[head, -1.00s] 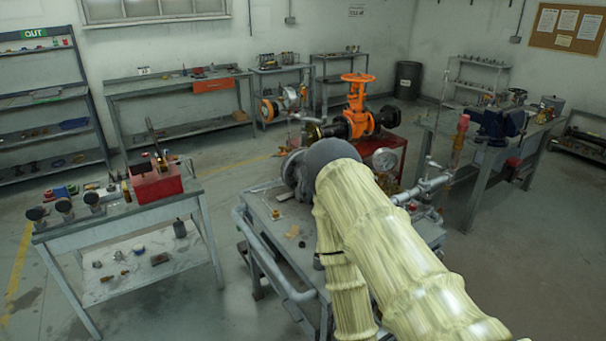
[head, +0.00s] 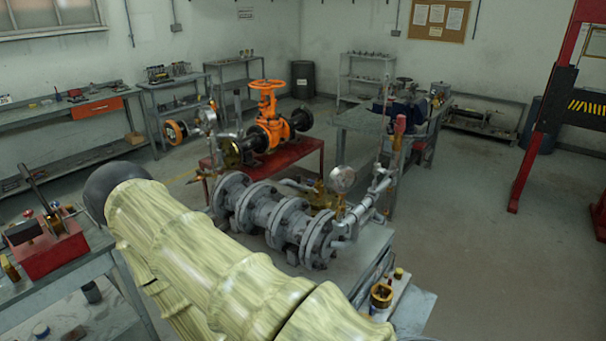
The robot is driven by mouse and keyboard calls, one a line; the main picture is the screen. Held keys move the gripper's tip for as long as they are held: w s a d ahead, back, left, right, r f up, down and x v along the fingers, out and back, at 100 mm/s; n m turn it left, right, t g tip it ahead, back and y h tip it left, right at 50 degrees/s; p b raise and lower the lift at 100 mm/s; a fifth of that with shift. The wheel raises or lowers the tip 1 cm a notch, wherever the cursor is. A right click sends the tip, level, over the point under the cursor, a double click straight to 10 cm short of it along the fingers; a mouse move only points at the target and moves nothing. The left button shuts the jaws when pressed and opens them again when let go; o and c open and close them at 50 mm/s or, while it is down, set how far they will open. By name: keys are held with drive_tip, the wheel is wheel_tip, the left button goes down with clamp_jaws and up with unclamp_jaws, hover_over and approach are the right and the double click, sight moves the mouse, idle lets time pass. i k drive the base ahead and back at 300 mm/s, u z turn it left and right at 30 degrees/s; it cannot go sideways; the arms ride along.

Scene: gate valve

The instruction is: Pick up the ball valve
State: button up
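I cannot tell for certain which fitting is the ball valve. A small brass fitting (head: 381,297) stands upright at the near right end of the grey pipe bench. A brass valve body (head: 320,196) sits in the pipework below a round gauge. On the left bench, a red box (head: 45,247) carries fittings with dark levers and a red knob. My arm in its pale yellow sleeve crosses the lower left and hides part of both benches. Its dark rounded joint is beside the red box in the picture. My gripper is not in view.
A flanged grey pipe assembly (head: 275,216) lies along the middle bench (head: 352,265). Behind it, an orange gate valve (head: 268,128) stands on a red stand (head: 300,155). A red lift post (head: 545,110) rises at the right. The floor (head: 480,240) at right is clear.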

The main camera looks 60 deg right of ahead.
sight(318, 187)
drive_tip(key=z, duration=0.45)
drive_tip(key=i, duration=0.75)
drive_tip(key=z, duration=0.75)
